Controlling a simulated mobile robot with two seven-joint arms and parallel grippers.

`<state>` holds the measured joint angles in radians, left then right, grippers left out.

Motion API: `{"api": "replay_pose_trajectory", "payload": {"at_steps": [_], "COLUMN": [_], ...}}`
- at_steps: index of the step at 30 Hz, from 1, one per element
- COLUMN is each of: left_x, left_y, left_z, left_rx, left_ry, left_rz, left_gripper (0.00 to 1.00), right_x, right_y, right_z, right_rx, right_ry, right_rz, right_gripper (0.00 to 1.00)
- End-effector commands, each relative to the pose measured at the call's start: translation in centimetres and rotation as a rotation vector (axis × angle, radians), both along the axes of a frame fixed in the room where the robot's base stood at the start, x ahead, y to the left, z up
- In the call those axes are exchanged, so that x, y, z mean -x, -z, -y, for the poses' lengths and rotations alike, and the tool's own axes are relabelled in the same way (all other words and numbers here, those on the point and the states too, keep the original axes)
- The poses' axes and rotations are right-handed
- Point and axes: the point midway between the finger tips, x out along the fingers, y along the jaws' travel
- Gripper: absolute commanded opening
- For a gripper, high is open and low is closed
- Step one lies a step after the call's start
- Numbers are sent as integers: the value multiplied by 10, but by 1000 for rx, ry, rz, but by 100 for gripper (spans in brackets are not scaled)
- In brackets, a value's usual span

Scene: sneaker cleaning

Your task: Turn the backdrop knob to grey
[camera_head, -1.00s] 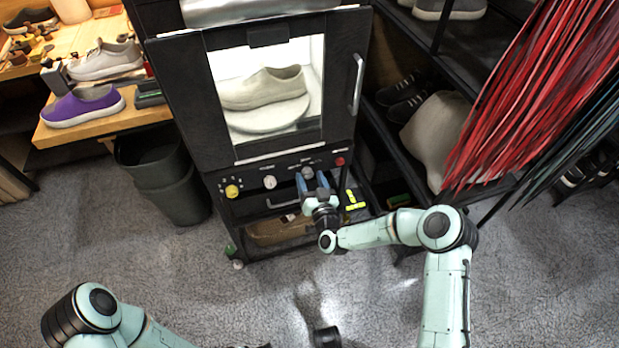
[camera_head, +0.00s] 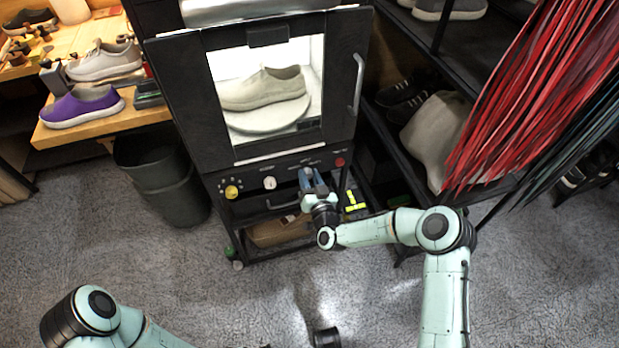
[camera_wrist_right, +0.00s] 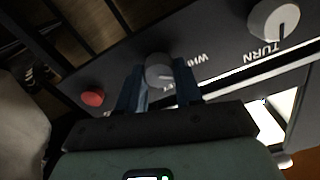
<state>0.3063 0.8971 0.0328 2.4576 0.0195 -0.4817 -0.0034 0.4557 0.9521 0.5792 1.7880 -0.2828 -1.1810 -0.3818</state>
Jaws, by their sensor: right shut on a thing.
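The backdrop knob is the round grey knob (camera_wrist_right: 158,68) on the dark control panel (camera_wrist_right: 225,50) of the photo cabinet. In the wrist view, a pale pointer line on its face points right, towards lettering that reads "WHI", partly hidden. My right gripper (camera_wrist_right: 159,88) is shut on this knob, with one blue finger on either side of it. In the head view, my right gripper (camera_head: 313,180) reaches up to the panel below the lit window, and its fingers partly hide the knob.
A red button (camera_wrist_right: 92,97) and a white "TURN" knob (camera_wrist_right: 273,20) flank the knob. A yellow knob (camera_head: 232,191) sits at the panel's left end. A pale shoe (camera_head: 262,90) stands in the cabinet. Red strands (camera_head: 535,100) hang at right.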

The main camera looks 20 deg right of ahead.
Motion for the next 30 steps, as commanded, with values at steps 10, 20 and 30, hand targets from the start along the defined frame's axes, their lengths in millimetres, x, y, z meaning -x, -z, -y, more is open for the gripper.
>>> {"api": "replay_pose_trajectory", "payload": {"at_steps": [10, 20, 30], "left_x": [-17, -37, -51], "left_y": [16, 30, 39], "left_z": [-8, -18, -25], "left_rx": [-23, -48, -65], "left_ry": [-20, -41, -56], "left_rz": [46, 98, 134], "left_gripper": [70, 70, 70], "right_x": [0, 0, 0], "right_y": [2, 3, 3], "right_z": [1, 2, 2], "right_rx": [-237, -551, -824], "right_ry": [0, 1, 1], "right_rz": [-8, -19, -29], "right_gripper": [4, 4, 4]}}
